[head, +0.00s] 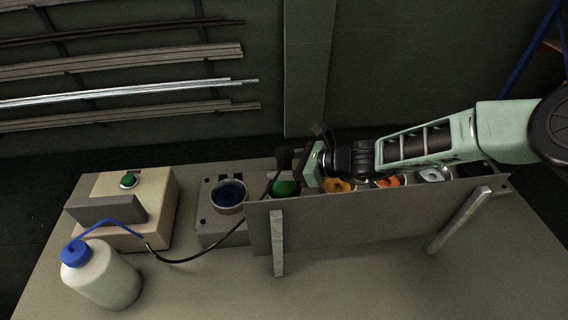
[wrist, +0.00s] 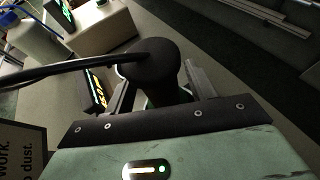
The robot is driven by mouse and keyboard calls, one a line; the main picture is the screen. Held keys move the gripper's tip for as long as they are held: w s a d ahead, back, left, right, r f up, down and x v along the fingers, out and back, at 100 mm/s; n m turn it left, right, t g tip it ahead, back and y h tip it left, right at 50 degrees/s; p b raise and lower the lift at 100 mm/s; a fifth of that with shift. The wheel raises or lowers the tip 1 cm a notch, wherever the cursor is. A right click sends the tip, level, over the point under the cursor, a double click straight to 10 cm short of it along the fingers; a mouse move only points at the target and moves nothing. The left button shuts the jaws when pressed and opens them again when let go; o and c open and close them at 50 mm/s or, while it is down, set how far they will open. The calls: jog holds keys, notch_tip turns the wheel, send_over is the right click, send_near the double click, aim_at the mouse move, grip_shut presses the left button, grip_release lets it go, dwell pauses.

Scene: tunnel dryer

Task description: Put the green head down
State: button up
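The green head (head: 285,187) has a black top with a black cable and is at the left end of a row behind an upright grey panel (head: 345,228). The panel hides its lower part, so I cannot tell whether it touches anything below. My gripper (head: 298,172) is at the green head, reaching in from the right. In the wrist view the black top of the head (wrist: 152,65) is between the two fingers (wrist: 158,92), which look closed on it. A sliver of green shows below the black top.
Yellow (head: 338,185), orange (head: 388,181) and white (head: 432,174) heads stand in the row. The front of the table is clear.

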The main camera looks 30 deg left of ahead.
jog(key=p+v, duration=0.4)
jog(key=v, duration=0.8)
